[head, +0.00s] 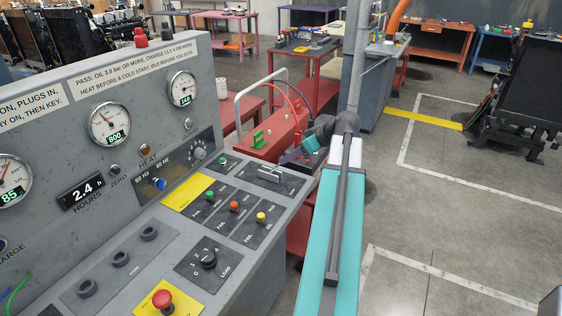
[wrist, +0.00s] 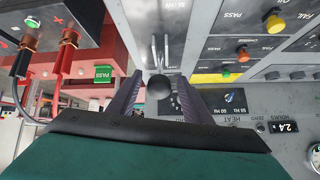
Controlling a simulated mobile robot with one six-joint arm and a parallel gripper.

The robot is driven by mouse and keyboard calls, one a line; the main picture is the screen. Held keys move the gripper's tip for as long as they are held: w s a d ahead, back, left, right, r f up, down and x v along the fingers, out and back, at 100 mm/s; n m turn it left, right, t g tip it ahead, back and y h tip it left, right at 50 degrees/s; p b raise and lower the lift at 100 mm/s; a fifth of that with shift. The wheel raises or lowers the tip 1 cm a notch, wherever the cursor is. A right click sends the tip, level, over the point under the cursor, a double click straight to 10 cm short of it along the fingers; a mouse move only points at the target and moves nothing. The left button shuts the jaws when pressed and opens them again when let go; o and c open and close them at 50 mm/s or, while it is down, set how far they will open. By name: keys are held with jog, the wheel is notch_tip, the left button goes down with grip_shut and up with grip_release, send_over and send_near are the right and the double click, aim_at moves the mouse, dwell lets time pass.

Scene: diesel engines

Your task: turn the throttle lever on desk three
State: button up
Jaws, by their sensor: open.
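The throttle lever's dark plate (head: 268,175) with pale metal bars lies on the sloping desk top in the head view. In the wrist view, which is upside down, a dark round knob (wrist: 159,88) shows between the fingers, with the metal bars (wrist: 160,50) beyond it. The knob looks like the lever's end, but its stem is not clear. My gripper (head: 289,157) is at the desk's right edge, just past the plate. In the wrist view my gripper (wrist: 159,80) is open, one finger on each side of the knob. I cannot tell whether either finger touches it.
Push buttons (head: 234,206), a load knob (head: 209,260) and a red stop button (head: 162,300) stand on the desk top. Gauges (head: 110,124) fill the upright panel. A red unit with cables (head: 272,135) stands just behind my gripper. Open floor (head: 460,225) lies right.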

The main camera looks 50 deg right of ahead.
jog(key=shift+p+x, duration=0.45)
jog(key=shift+x, duration=1.6)
jog(key=shift+c, duration=0.4)
